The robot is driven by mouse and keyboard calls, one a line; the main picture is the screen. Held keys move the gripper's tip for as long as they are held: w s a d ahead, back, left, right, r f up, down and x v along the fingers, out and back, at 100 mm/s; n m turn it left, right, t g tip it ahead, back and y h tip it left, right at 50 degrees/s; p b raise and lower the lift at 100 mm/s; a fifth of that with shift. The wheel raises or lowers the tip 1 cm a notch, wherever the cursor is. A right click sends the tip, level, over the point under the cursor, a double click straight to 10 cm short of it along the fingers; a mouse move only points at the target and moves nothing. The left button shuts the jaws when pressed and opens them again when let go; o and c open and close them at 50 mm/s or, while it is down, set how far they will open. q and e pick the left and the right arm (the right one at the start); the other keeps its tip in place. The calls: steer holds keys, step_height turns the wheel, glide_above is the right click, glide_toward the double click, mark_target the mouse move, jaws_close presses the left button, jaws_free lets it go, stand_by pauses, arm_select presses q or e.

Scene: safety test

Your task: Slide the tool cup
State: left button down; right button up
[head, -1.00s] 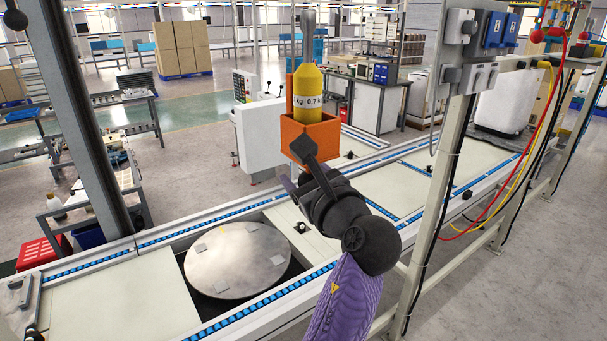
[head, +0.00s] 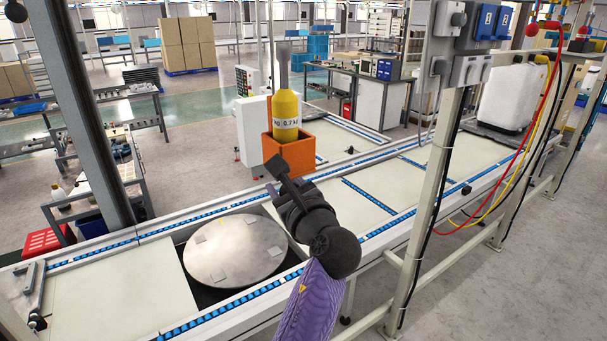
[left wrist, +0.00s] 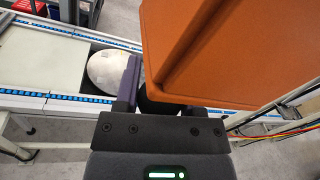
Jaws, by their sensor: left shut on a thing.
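The tool cup is an orange square box (head: 318,148) in the middle of the head view. A yellow tool (head: 286,115) with a grey shaft and a "0.7 kg" label stands upright in it. My left gripper (head: 279,177) is at the cup's near lower side and shut on it. In the left wrist view the cup (left wrist: 230,50) fills the upper right and hides part of the jaws. The cup appears held above the conveyor line, with the belt and floor well below. My right gripper is in neither view.
A round metal turntable (head: 235,251) is set in the conveyor, left of my arm. Pale conveyor panels (head: 115,288) are bare on both sides. A grey post (head: 432,205) with hanging red and yellow cables stands right of my arm. A white canister (head: 508,97) stands further right.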

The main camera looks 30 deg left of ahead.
arm_select(q)
step_height(320, 180, down, 8)
steer(key=b, duration=0.2)
steer(key=shift+b, duration=0.4)
steer(key=shift+c, duration=1)
jaws_free()
